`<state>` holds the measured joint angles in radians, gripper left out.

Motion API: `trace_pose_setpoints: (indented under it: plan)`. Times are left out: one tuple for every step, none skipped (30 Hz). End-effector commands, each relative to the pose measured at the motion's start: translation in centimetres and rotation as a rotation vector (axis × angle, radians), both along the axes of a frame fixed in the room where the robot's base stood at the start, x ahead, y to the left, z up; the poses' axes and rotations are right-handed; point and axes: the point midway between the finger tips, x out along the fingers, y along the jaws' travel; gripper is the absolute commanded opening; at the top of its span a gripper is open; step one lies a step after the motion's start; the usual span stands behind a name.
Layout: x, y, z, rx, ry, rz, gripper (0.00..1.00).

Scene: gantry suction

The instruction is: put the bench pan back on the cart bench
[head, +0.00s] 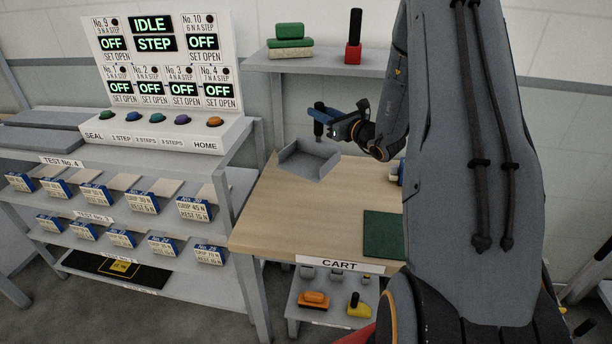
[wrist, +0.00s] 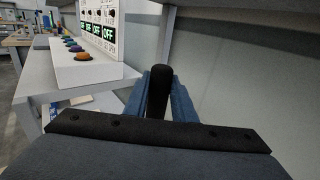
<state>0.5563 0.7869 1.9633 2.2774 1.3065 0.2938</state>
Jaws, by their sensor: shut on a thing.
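The bench pan (head: 309,162) is a grey, shallow, open tray with raised sides, at the back left of the wooden cart bench (head: 290,215). I cannot tell whether it touches the bench top or hangs just above it. It looks roughly level and empty. My gripper (head: 319,112) is above the pan's back side, its blue fingers shut on an upright black handle that appears to belong to the pan. In the wrist view the black handle (wrist: 158,92) stands between the blue fingers; the pan itself is hidden there.
A green mat (head: 384,233) lies at the bench's front right. A wall shelf (head: 330,66) behind holds green blocks (head: 290,36) and a red block (head: 353,53) with a black handle. A control panel (head: 165,75) stands left. Brushes lie below. My arm hides the bench's right side.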

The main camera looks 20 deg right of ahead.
Motion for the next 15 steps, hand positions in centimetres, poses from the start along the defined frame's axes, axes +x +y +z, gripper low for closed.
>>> trace_pose_setpoints:
  plan:
    - [0.0, 0.0, -0.3, 0.001, 0.000, 0.000, 0.00]
    - [0.0, 0.0, -0.6, 0.002, 0.001, 0.001, 0.00]
    - [0.0, 0.1, -1.1, 0.002, 0.001, 0.002, 0.00]
    - [0.0, 0.1, -1.6, 0.002, 0.001, 0.002, 0.00]
    - [0.0, 0.1, -2.0, 0.002, 0.001, 0.002, 0.00]
    - [0.0, 0.2, -2.7, 0.003, 0.002, 0.003, 0.00]
    - [0.0, 0.2, -3.1, 0.003, 0.002, 0.003, 0.00]
    - [0.0, 0.1, -3.5, 0.002, 0.001, 0.003, 0.00]
    - [0.0, 0.1, -4.0, 0.001, 0.000, 0.003, 0.00]
    - [0.0, 0.1, -4.4, 0.001, 0.000, 0.002, 0.00]
    - [0.0, 0.1, -4.7, 0.002, 0.001, 0.002, 0.00]
    - [0.0, 0.1, -5.0, 0.001, -0.001, 0.002, 0.00]
    - [0.0, 0.1, -5.2, 0.001, -0.001, 0.002, 0.00]
    - [0.0, 0.1, -5.3, 0.001, -0.002, 0.002, 0.00]
    - [0.0, 0.0, -5.5, 0.001, -0.002, 0.001, 0.00]
